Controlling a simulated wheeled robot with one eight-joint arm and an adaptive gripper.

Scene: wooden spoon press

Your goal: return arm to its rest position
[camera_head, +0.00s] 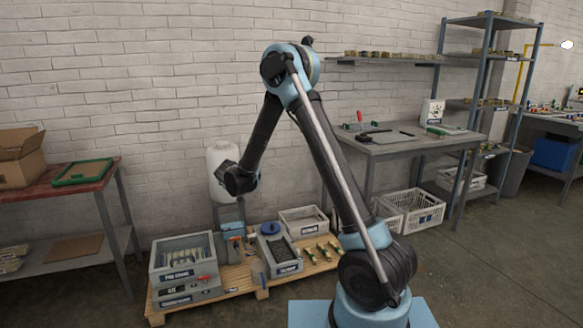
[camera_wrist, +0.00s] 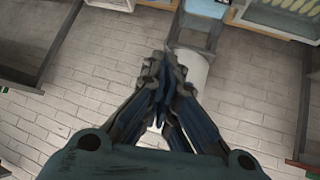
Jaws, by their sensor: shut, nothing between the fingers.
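My gripper (camera_wrist: 163,68) shows in the wrist view with its two dark fingers drawn together and nothing between them. It is clear of every object there. In the head view my arm rises from its base, bends at a high elbow and comes down on the left. Its dark wrist end hangs in front of the white cylinder (camera_head: 218,158). The fingers cannot be made out in that view. The blue-grey press stand (camera_head: 229,214) is below the wrist end, and part of it shows in the wrist view (camera_wrist: 196,36).
A red-topped table (camera_head: 110,180) stands left, a grey workbench (camera_head: 425,146) right. Air around my arm looks clear.

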